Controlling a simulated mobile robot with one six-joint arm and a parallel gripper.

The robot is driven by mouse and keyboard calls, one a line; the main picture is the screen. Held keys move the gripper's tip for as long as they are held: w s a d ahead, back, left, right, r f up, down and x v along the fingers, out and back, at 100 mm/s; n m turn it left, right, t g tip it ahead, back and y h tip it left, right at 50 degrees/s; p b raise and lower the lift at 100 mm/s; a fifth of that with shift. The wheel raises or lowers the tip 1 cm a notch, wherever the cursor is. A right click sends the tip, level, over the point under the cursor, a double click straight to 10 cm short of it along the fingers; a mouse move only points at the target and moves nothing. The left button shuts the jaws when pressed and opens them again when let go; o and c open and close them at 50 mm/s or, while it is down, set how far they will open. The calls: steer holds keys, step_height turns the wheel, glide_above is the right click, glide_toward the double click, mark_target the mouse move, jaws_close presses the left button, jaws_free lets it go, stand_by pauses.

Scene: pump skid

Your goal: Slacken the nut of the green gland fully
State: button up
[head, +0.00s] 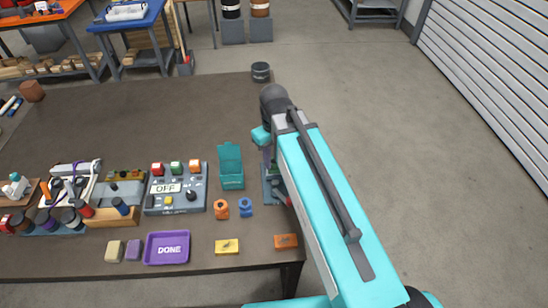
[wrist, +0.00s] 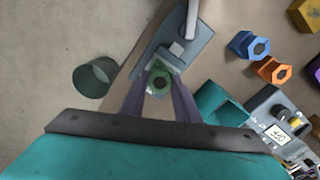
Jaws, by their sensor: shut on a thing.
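I cannot tell how far the nut is turned.
A teal open-lidded box (head: 231,180) stands left of the gland. An orange nut-like part (head: 221,209) and a blue one (head: 245,207) lie nearby. A control box (head: 175,190) reading OFF and a purple DONE tray (head: 167,261) are farther left. A dark cup (head: 261,72) stands beyond the bench's far edge.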

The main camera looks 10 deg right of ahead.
mark_target(274, 161)
steer(key=shift+n, duration=0.4)
steer(key=o, duration=1.1)
steer(key=shift+c, duration=0.2)
steer(key=shift+r, duration=0.1)
step_height(274, 161, up, 14)
steer(key=p, duration=0.9)
steer(key=shift+f, duration=0.2)
